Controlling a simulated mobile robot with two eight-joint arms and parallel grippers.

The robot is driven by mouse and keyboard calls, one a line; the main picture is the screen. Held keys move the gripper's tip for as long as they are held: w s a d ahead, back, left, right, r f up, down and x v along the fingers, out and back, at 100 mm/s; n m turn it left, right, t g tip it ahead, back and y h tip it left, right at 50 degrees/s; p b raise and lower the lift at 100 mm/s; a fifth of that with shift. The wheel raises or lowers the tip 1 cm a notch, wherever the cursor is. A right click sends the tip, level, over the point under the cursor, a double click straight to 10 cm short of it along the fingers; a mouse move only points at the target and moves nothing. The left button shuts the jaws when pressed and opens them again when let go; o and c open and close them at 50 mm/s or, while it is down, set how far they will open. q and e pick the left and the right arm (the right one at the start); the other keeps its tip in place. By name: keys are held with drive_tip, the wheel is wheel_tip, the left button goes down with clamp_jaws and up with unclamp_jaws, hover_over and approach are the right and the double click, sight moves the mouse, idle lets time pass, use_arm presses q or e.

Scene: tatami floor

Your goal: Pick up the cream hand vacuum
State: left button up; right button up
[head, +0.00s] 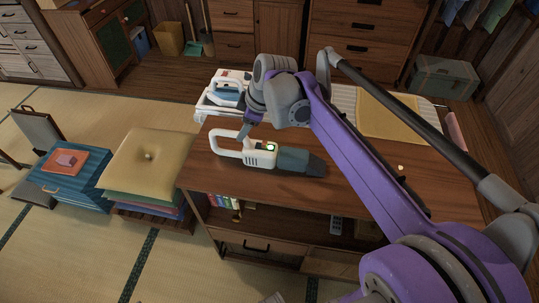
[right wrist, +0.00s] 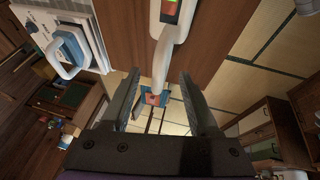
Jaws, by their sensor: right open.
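The cream hand vacuum (head: 262,155) lies on the brown wooden cabinet top, with its cream loop handle to the left and its dark grey-blue nozzle to the right. A small green light shows on its body. My right gripper (head: 246,130) is over the handle side of the vacuum, partly hidden by my arm. In the right wrist view my right gripper (right wrist: 160,76) is open. The vacuum's handle (right wrist: 163,60) shows between its fingertips, with no clear contact. My left gripper is not in view.
The cabinet top (head: 350,185) is clear around the nozzle. A blue-and-white iron-like object (head: 228,90) stands on a white board just behind the vacuum. A yellow folded cloth (head: 388,115) lies at back right. Cushions (head: 150,160) and a blue chest (head: 72,180) stand to the left.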

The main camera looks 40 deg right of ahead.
sight(238, 132)
drive_tip(key=x, duration=0.6)
drive_tip(key=shift+w, duration=0.2)
clamp_jaws()
idle(1.2)
